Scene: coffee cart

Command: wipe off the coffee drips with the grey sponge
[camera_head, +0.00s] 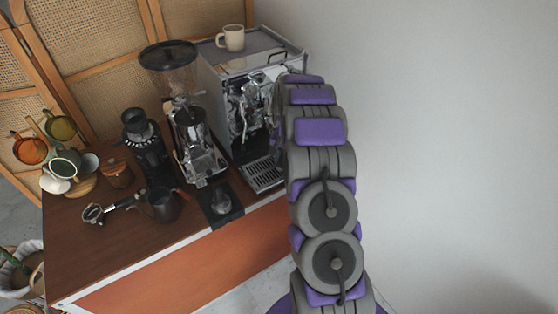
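I can make out neither the grey sponge nor any coffee drips from here. The espresso machine (222,68) stands at the back right of the wooden cart top (75,225), with its slotted drip tray (262,174) low at its front. My purple and grey arm rises in front of the machine's right side and covers part of it. My gripper is hidden beyond the far end of the arm, so its fingers do not show.
A coffee grinder (192,130) and a smaller black grinder (145,140) stand left of the machine. A dark pitcher (164,205), a portafilter (95,213) and a tamper (221,200) sit near the front. Cups hang at left; a mug (232,37) tops the machine.

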